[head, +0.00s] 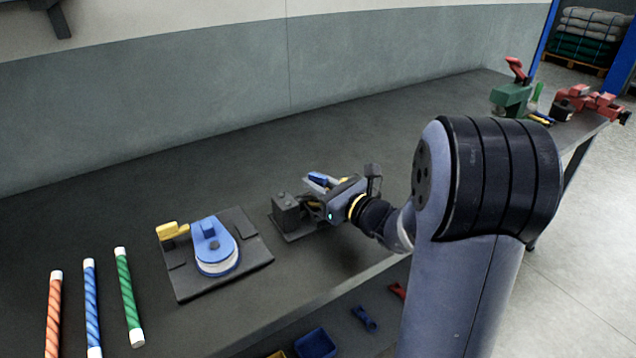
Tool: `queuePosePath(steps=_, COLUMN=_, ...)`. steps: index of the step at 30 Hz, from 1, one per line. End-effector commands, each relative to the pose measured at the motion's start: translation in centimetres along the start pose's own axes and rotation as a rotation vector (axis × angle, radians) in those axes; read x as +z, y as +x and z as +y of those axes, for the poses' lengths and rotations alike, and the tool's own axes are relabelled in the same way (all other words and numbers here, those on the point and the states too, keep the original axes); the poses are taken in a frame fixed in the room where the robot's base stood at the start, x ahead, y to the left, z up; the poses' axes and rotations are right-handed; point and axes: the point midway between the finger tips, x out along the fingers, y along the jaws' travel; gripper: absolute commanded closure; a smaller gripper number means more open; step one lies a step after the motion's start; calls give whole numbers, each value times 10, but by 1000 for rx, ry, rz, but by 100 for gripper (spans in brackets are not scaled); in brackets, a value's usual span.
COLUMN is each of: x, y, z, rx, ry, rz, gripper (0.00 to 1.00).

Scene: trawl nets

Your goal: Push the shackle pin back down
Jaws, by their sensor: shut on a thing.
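My gripper (312,205) is low over the bench at a small dark fixture (286,213), a block on a flat base. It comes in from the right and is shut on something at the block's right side. The jaws hide most of the held thing; by its place it looks like the shackle pin, but its shape and how far it sits in cannot be made out. A small blue piece (318,180) shows just above the jaws; I cannot tell whether it belongs to the fixture.
A dark plate (181,287) with a blue rounded block (212,240) and a yellow piece (172,231) lies to the left. Orange, blue and green striped rods lie at the far left. Green and red tools (512,98) stand at the far right end. The bench behind my gripper is clear.

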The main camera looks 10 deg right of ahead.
Motion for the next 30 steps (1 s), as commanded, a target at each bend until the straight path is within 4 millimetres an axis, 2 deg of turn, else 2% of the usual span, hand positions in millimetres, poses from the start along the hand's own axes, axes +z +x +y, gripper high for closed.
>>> queuePosePath(steps=2, x=-9, y=0, z=0, rx=0, ry=0, rz=-1, gripper=100)
queuePosePath(steps=11, x=-9, y=0, z=0, rx=0, ry=1, rz=2, gripper=100)
queuePosePath(steps=12, x=-9, y=0, z=0, rx=0, ry=1, rz=2, gripper=77)
queuePosePath(steps=19, x=-9, y=0, z=0, rx=0, ry=1, rz=1, gripper=58)
queuePosePath(steps=26, x=-8, y=0, z=0, rx=0, ry=0, rz=0, gripper=58)
queuePosePath(steps=30, x=-8, y=-8, z=-1, rx=-3, ry=0, rz=0, gripper=58)
